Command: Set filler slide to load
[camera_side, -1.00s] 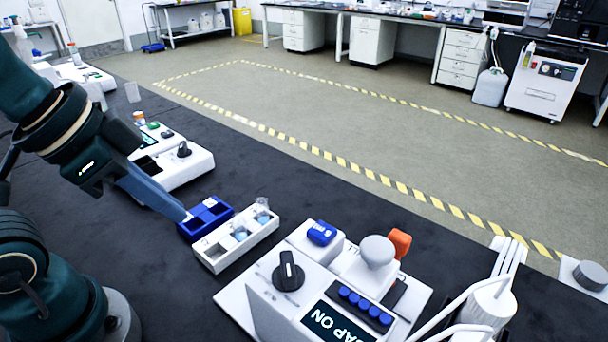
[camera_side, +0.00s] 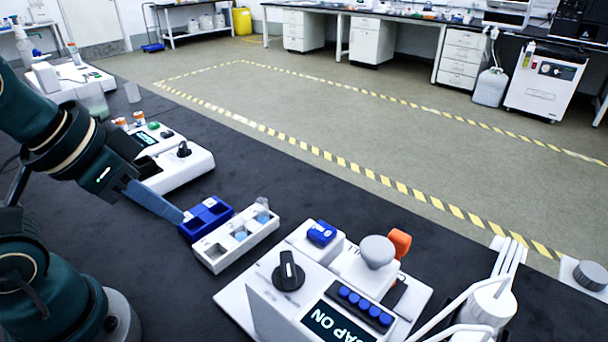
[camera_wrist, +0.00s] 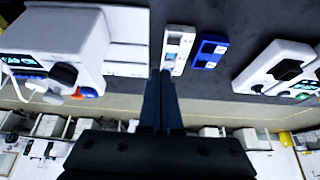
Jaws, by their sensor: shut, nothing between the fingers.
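My gripper (camera_side: 186,217) is shut and empty, its blue-grey fingers angled down with the tips at the near edge of a blue two-well tray (camera_side: 207,217). I cannot tell whether they touch it. In the wrist view the fingers (camera_wrist: 161,73) point toward the lower end of a white tray. No part is clearly readable as the filler slide. A large white unit (camera_side: 262,318) at the front carries a black knob (camera_side: 288,272), a blue block (camera_side: 321,233), a grey round cap (camera_side: 377,251), an orange tab (camera_side: 400,242) and a display ending "AP ON".
The white tray (camera_side: 238,239) with several wells stands beside the blue tray. A smaller white unit (camera_side: 190,170) with a black knob and green button stands behind my gripper. White tubes (camera_side: 490,300) rise at the front right. Dark mat is clear between the trays and the large unit.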

